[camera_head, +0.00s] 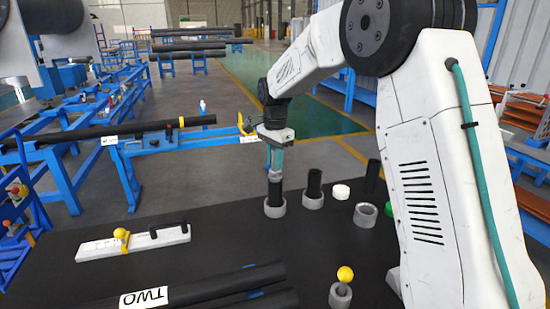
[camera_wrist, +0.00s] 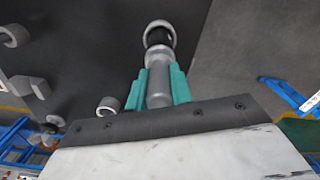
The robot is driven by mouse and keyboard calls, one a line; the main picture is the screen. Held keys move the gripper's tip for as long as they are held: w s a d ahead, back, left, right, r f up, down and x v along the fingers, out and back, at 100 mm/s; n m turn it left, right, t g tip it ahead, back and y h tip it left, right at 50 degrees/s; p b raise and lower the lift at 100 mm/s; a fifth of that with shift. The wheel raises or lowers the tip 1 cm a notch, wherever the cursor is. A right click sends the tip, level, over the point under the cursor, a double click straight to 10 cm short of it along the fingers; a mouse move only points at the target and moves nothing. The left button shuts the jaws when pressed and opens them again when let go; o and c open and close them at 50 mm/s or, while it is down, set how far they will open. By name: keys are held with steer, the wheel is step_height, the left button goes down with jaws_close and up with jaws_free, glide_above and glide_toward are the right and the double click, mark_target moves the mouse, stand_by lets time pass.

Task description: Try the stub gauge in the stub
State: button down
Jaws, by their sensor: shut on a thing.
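My gripper (camera_head: 275,158) has teal fingers and is shut on a grey cylindrical gauge (camera_wrist: 158,88), held pointing down. The gauge's lower part also shows in the head view (camera_head: 275,176). Straight below it a short black stub (camera_head: 275,191) stands upright in a grey collar (camera_head: 275,209) on the black table. In the wrist view the stub (camera_wrist: 158,37) lies in line beyond the gauge's end. The gauge end and the stub top meet or nearly meet; I cannot tell whether the tip is inside.
Right of the stub stand another black tube (camera_head: 314,183) in a collar, a white cap (camera_head: 341,191) and an empty grey ring (camera_head: 365,215). A yellow-knobbed piece (camera_head: 344,275) is at the front.

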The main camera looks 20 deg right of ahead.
steer(key=shift+f, duration=0.5)
stand_by(0.5)
steer(key=shift+r, duration=0.1)
steer(key=shift+r, duration=4.75)
